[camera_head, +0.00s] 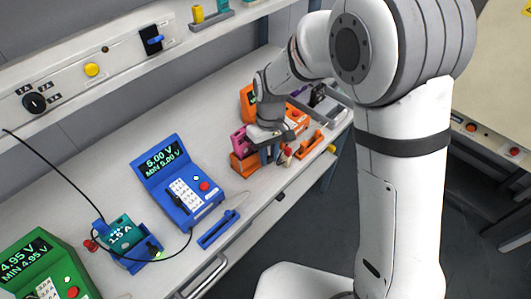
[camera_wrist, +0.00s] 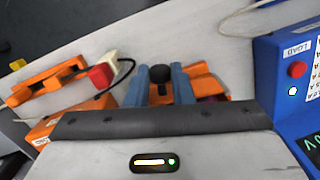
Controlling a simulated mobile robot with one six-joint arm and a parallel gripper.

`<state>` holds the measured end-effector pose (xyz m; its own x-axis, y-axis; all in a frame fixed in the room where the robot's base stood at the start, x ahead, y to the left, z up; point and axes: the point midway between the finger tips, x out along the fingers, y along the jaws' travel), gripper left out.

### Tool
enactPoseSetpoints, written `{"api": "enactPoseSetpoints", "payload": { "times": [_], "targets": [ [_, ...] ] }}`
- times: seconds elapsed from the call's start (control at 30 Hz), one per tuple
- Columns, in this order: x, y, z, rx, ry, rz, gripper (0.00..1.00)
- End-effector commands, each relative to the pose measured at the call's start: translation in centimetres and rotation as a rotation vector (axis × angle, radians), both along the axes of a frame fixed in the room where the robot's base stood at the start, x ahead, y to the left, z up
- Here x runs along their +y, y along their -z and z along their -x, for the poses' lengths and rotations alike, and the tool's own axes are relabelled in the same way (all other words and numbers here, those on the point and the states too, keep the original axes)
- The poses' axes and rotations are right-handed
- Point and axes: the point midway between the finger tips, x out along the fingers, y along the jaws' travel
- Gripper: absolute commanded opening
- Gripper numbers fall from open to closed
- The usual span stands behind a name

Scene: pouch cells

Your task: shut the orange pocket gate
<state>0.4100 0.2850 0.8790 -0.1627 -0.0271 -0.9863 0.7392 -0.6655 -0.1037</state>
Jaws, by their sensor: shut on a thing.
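My gripper (camera_wrist: 161,76) has its two blue-grey fingers closed around a black knob (camera_wrist: 159,73) on an orange part, which I take to be the orange pocket gate (camera_wrist: 199,70). Orange also shows between and to the right of the fingers. In the head view my gripper (camera_head: 270,153) points down beside the orange pocket (camera_head: 244,164), which has a magenta piece (camera_head: 241,141) at its top. My wrist hides most of the gate there. I cannot tell how far the gate stands open.
A red and white plug (camera_wrist: 102,75) with a black lead is close left of the fingers. An orange holder (camera_wrist: 46,84) lies further left. A blue meter (camera_head: 183,183) stands beside the pocket. A blue tray (camera_head: 219,229) lies near the bench's front edge.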

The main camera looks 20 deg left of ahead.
Motion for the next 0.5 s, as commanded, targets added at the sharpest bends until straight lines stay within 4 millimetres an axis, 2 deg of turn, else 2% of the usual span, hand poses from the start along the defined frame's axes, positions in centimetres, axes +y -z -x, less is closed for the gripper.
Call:
{"api": "enactPoseSetpoints", "payload": {
  "times": [0.17,0.2,0.4,0.5],
  "targets": [
    [0.0,-0.03,0.07,-0.001,-0.007,0.005,0.0],
    [0.05,-0.03,0.11,-0.001,-0.008,0.005,0.24],
    [0.33,0.0,0.32,0.0,-0.013,0.004,0.4],
    [0.43,0.0,0.38,0.0,-0.015,0.003,0.42]
  ]
}}
